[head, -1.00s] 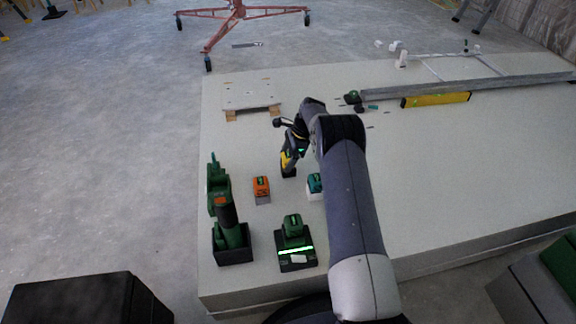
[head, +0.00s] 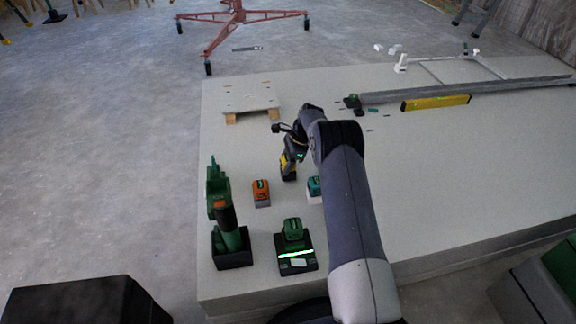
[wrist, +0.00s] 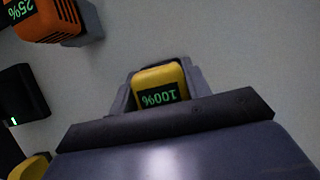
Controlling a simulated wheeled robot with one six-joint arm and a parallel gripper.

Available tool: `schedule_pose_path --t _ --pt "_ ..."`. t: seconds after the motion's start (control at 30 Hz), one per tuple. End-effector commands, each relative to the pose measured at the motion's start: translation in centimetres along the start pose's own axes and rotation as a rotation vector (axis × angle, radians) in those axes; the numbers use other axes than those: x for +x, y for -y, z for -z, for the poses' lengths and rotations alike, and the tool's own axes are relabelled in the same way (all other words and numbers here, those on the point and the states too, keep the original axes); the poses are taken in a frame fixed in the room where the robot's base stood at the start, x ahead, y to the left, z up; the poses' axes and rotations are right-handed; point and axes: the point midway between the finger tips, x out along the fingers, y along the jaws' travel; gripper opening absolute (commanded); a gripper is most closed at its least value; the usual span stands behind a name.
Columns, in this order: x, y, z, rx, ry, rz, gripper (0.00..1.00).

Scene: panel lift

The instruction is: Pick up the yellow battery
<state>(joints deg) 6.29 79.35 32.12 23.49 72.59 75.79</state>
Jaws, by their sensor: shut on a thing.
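The yellow battery (wrist: 160,84) sits between the jaws of my gripper (wrist: 158,92) in the wrist view, with a display reading 100%. My gripper is shut on it. In the head view the yellow battery (head: 287,166) shows below my gripper (head: 291,155), upright over the pale table. I cannot tell whether its base touches the table.
An orange battery (head: 261,193) stands to the left and a teal one (head: 314,187) to the right, partly behind my arm. A green tool (head: 224,212) and a charger (head: 296,250) stand nearer. A yellow level (head: 436,103) lies at the back right. The table's middle right is clear.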

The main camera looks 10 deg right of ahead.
Motion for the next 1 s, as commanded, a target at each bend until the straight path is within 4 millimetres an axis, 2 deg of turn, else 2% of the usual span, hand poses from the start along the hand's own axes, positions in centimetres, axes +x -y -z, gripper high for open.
schedule_pose_path --t 0.17,0.27,0.5,0.7,1.0 --pt "-0.2 0.1 -0.1 -0.001 0.000 0.002 0.18" --pt "-1.1 0.1 -0.4 -0.001 0.000 0.003 0.18" --pt "-5.5 0.1 -2.3 -0.002 0.000 0.004 0.18" --pt "-8.4 0.1 -3.5 -0.001 0.000 0.002 0.18" --pt "-9.4 0.0 -3.9 0.000 0.000 0.001 0.18"
